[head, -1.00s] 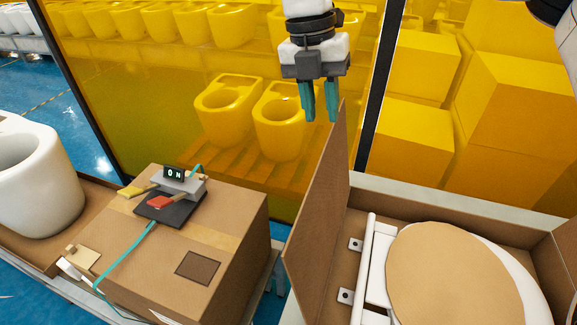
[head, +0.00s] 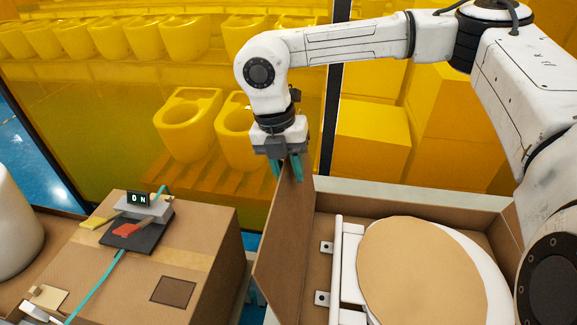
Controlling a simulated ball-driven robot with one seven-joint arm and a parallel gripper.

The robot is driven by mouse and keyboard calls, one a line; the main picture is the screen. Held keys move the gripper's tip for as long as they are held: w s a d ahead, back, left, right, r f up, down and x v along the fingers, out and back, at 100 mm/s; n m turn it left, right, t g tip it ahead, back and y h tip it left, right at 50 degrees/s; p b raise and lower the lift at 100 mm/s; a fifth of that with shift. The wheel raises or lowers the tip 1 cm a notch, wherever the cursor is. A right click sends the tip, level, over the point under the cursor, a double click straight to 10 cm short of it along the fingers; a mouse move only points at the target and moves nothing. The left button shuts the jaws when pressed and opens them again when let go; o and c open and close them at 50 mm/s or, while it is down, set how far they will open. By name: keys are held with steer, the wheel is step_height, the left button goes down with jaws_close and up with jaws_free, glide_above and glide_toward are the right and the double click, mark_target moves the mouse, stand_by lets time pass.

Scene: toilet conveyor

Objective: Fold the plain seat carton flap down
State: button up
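The plain seat carton (head: 400,189) stands open at the right. Inside lies a white toilet seat (head: 352,262) with a tan oval piece (head: 425,270) on top. Its brown flap (head: 285,235) stands up along the carton's left side. My gripper (head: 287,170) points down at the flap's far upper corner. The teal fingers are apart, one on each side of the flap's top edge. Whether they touch the cardboard cannot be told.
A closed carton (head: 150,260) at the left carries a device with an ON display (head: 138,199), coloured handles and a teal strap. A white toilet bowl (head: 15,230) is at the left edge. A yellow transparent screen (head: 100,130) stands behind, with toilets and boxes beyond.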

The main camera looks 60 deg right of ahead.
jaws_close()
stand_by(1.4)
